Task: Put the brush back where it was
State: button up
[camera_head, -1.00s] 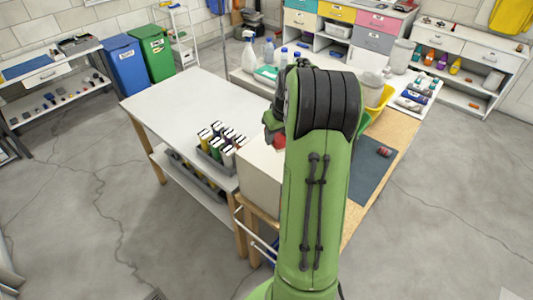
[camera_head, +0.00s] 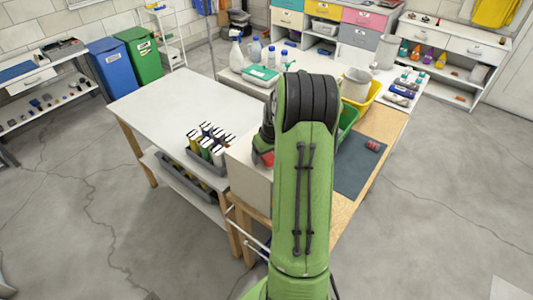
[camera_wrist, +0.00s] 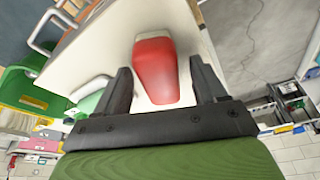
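A red object with a pale far end, likely the brush (camera_wrist: 157,72), lies between my gripper's two black fingers in the wrist view. My gripper (camera_wrist: 160,65) looks open, with a clear gap between the right finger and the red body. A pale surface shows beneath. In the head view a bit of red (camera_head: 265,158) shows below my gripper, by the top of a white box (camera_head: 248,183). My arm hides the rest.
A wooden bench with a dark mat (camera_head: 358,165), a green bin (camera_head: 348,118) and a yellow bin (camera_head: 368,100) lies right. The floor left is clear.

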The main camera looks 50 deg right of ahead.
jog(key=shift+r, duration=0.1)
jog(key=v, duration=1.2)
jog(key=a+r+n, duration=0.1)
jog(key=a+r, duration=0.4)
jog(key=a, duration=0.4)
jog(key=s+a+r+n+t, duration=0.1)
jog(key=s+a+r, duration=0.1)
jog(key=a, duration=0.4)
jog(key=s+a+r, duration=0.2)
jog(key=a, duration=0.5)
jog(key=s+a+f+b, duration=0.1)
jog(key=s+a+f, duration=0.1)
jog(key=s+a, duration=0.2)
jog(key=s+a+f+n+t+y+b, duration=0.1)
jog(key=s+a+f, duration=0.1)
jog(key=s+a, duration=0.2)
jog(key=s, duration=0.3)
jog(key=shift+a+f+n, duration=0.2)
jog(key=shift+f+n, duration=0.1)
jog(key=shift+s, duration=0.2)
